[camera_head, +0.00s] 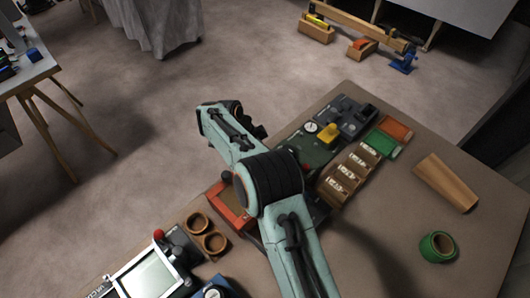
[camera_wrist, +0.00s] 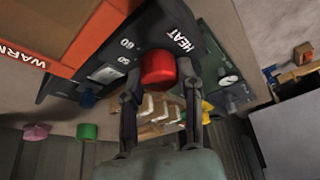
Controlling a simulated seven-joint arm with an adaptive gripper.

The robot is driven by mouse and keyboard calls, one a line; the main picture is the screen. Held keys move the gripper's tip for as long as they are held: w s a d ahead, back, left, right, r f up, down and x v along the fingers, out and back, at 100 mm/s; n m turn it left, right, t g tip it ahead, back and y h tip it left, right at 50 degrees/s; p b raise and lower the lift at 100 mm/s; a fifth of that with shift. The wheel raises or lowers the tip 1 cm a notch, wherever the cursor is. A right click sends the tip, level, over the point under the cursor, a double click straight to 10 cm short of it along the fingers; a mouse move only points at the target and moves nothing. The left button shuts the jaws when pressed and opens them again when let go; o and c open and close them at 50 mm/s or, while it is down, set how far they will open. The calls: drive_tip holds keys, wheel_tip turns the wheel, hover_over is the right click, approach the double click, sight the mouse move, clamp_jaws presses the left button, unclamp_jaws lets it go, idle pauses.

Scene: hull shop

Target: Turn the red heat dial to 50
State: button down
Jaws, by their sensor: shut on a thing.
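The red heat dial (camera_wrist: 158,68) sits on a dark panel (camera_wrist: 184,22) lettered HEAT, in the upper middle of the wrist view. A small display and the numbers 60 and a partly legible one show on the panel left of the dial. My gripper (camera_wrist: 160,88) is shut on the dial, one finger on each side. The dial's pointer and exact setting cannot be read. In the head view my arm hides the dial and the gripper's fingertips.
An orange panel lettered WARN (camera_wrist: 65,35) is beside the heat panel. In the head view, wooden trays (camera_head: 348,170), a green tape roll (camera_head: 438,246) and a wooden block (camera_head: 446,182) lie on the bench. Two brown cups (camera_head: 214,242) stand left of my arm. The bench's right front is mostly clear.

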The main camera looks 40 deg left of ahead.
drive_tip(key=shift+m, duration=0.3)
drive_tip(key=c, duration=0.7)
unclamp_jaws()
drive_tip(key=shift+c, duration=0.2)
drive_tip(key=v, duration=1.2)
drive_tip(key=shift+w+a, duration=0.1)
